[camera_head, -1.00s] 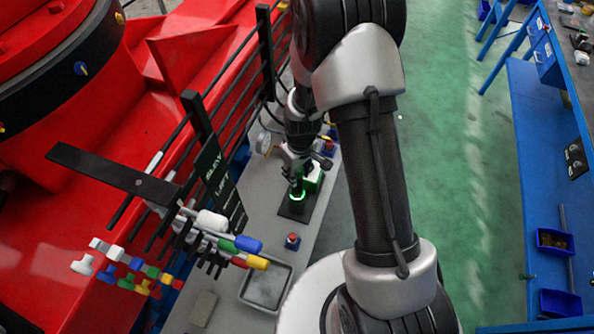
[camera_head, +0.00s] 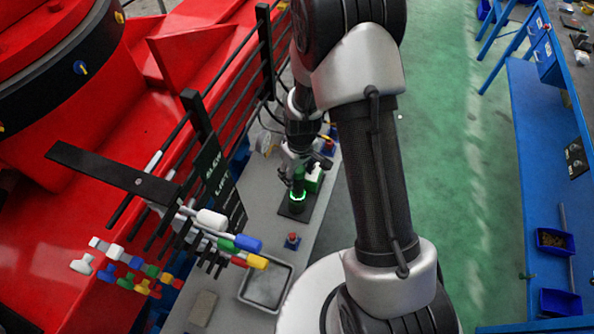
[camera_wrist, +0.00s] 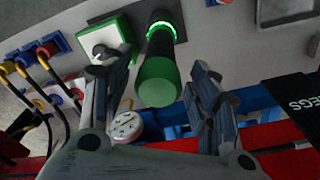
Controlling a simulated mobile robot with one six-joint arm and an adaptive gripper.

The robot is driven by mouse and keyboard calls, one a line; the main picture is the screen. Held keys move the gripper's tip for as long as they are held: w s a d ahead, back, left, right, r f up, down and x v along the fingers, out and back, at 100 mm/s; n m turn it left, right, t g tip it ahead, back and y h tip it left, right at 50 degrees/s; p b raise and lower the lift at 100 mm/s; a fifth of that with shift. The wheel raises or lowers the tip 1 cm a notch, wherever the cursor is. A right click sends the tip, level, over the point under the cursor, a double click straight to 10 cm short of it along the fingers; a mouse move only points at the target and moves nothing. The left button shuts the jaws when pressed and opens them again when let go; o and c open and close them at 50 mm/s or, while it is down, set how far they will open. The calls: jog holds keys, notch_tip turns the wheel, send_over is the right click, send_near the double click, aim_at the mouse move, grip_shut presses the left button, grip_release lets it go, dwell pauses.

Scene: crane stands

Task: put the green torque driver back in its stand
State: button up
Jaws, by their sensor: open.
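The green torque driver (camera_head: 298,182) stands in its stand (camera_head: 285,213), a dark base with a lit green ring, on the grey bench. In the wrist view the driver (camera_wrist: 158,82) shows its rounded green end toward me, and its dark body runs to the glowing ring of the stand (camera_wrist: 160,27). My gripper (camera_wrist: 160,62) is open, with one finger on each side of the driver and a gap showing on both sides. In the head view my gripper (camera_head: 300,167) is just above the driver and partly hides it.
A green-and-white box (camera_head: 315,178) stands close beside the driver. A red button on a blue base (camera_head: 292,241) and a grey tray (camera_head: 265,286) lie nearer on the bench. A rack with coloured handles (camera_head: 240,243) and black rails stand at the left. A round gauge (camera_wrist: 126,126) is near the fingers.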

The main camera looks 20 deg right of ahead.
jog(key=shift+s+r+p, duration=0.15)
jog(key=shift+r+p, duration=1.3)
jog(key=shift+r, duration=1.05)
notch_tip(320, 180, up, 12)
jog(key=shift+s+d, duration=0.25)
jog(key=shift+s, duration=0.2)
jog(key=s+r+m+t+b, duration=0.2)
jog(key=s+r+b, duration=0.5)
jog(key=s, duration=0.1)
jog(key=s+m+t+b, duration=0.1)
jog(key=s+b, duration=0.5)
jog(key=s, duration=0.6)
jog(key=shift+s+a+f+m+t, duration=0.2)
jog(key=shift+f+m+t, duration=0.2)
jog(key=shift+m, duration=0.5)
jog(key=shift+w, duration=0.1)
